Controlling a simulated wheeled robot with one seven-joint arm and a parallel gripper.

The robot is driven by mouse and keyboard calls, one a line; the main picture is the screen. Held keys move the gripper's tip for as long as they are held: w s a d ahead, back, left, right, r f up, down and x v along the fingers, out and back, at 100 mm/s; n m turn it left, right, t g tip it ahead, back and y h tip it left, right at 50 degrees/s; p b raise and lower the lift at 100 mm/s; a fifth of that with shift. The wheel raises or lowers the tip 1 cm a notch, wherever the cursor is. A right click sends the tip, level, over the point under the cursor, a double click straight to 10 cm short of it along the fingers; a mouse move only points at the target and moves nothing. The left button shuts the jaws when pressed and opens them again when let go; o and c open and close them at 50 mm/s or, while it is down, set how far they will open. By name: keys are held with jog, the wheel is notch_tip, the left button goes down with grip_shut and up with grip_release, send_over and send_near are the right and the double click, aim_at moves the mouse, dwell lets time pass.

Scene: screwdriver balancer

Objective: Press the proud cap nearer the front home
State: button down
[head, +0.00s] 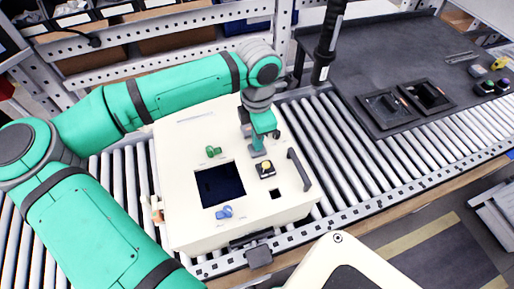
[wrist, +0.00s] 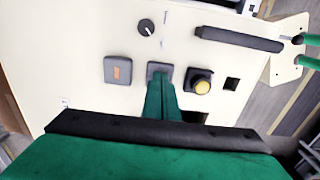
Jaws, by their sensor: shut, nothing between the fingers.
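A white panel box (head: 185,225) holds a row of fittings. In the wrist view, a grey square cap with an orange mark (wrist: 118,70) stands at the left of the row. A second grey square cap (wrist: 157,67) is partly hidden behind my gripper (wrist: 161,82). My gripper is shut and empty, its fingertips over this second cap; I cannot tell whether they touch it. In the head view my gripper (head: 258,152) points down beside the yellow button (head: 266,166). The arm hides the marked cap there. How far each cap stands out is unclear.
The yellow button on its black base (wrist: 200,82) is close right of my fingers, then a square hole (wrist: 231,84). A black knob (wrist: 146,27) and black handle (wrist: 240,38) are near. Green (head: 213,151) and blue (head: 224,212) valves flank a dark opening (head: 219,185).

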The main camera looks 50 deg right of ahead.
jog(key=shift+r, duration=0.1)
jog(key=shift+r, duration=2.4)
jog(key=shift+w, duration=0.1)
